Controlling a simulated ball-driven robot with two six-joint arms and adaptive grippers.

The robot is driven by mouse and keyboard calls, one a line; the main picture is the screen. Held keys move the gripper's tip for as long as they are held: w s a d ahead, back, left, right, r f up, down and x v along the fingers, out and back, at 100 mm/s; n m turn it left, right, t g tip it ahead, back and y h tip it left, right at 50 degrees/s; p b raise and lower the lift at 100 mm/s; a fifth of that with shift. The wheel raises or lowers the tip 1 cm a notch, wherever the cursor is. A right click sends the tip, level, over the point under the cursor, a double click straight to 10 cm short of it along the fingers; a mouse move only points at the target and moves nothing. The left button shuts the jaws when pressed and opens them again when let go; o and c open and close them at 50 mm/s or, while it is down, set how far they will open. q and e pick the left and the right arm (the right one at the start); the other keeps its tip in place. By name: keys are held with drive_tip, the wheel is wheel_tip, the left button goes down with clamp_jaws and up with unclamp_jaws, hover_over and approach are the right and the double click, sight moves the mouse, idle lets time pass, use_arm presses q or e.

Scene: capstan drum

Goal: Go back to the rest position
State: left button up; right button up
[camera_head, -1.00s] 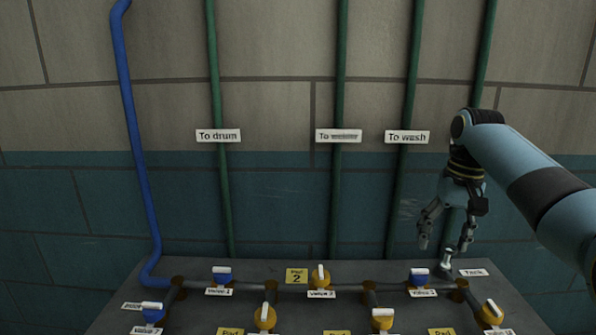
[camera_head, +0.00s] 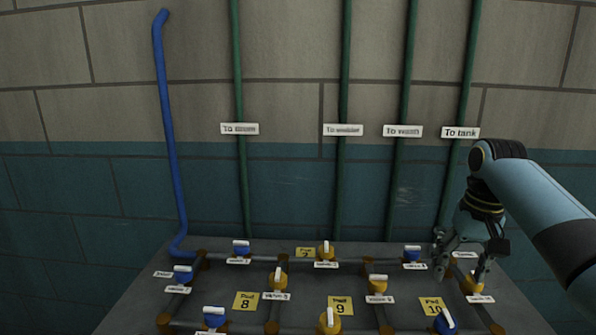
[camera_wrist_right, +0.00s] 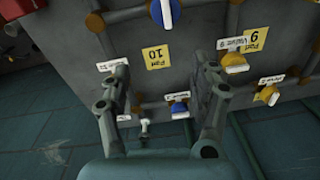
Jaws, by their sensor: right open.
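My right gripper (camera_head: 462,268) hangs at the right side of the valve table (camera_head: 130,310) in the head view, its fingers apart and nothing between them. In the right wrist view its two fingers (camera_wrist_right: 160,108) stand wide apart, with a blue valve (camera_wrist_right: 179,109) and a small pale metal fitting (camera_wrist_right: 145,128) showing in the gap beyond. In the head view, a yellow valve (camera_head: 472,284) is close beside the fingers; I cannot tell whether they touch. My left gripper is out of view.
Blue and yellow valves with white handles, such as a yellow one (camera_head: 278,277), stand on brown-jointed pipes. Yellow pad labels (camera_head: 245,301) lie between them. A blue pipe (camera_head: 171,130) and green pipes (camera_head: 241,80) climb the block wall behind. A red object (camera_wrist_right: 18,10) shows at the wrist view's upper left.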

drive_tip(key=s+a+f+n+t+h, duration=0.1)
drive_tip(key=s+f, duration=0.2)
drive_tip(key=s, duration=0.5)
drive_tip(key=s+f+n+t, duration=0.1)
drive_tip(key=s+f, duration=0.3)
drive_tip(key=s, duration=0.3)
drive_tip(key=s+a+r+n+t, duration=0.1)
drive_tip(key=s+r, duration=0.2)
drive_tip(key=s, duration=0.7)
drive_tip(key=s+a+r, duration=0.1)
drive_tip(key=s+r, duration=0.3)
drive_tip(key=s, duration=0.5)
wheel_tip(320, 180, down, 34)
drive_tip(key=s+d+g+b, duration=0.1)
drive_tip(key=s+d+b, duration=0.1)
drive_tip(key=b, duration=0.6)
use_arm(q)
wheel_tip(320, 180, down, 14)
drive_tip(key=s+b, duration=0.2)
drive_tip(key=b, duration=0.4)
use_arm(e)
drive_tip(key=s+d+f+g, duration=0.1)
drive_tip(key=s+f, duration=1.7)
drive_tip(key=f, duration=0.4)
drive_tip(key=shift+s+d+f, duration=0.2)
drive_tip(key=shift+f, duration=0.1)
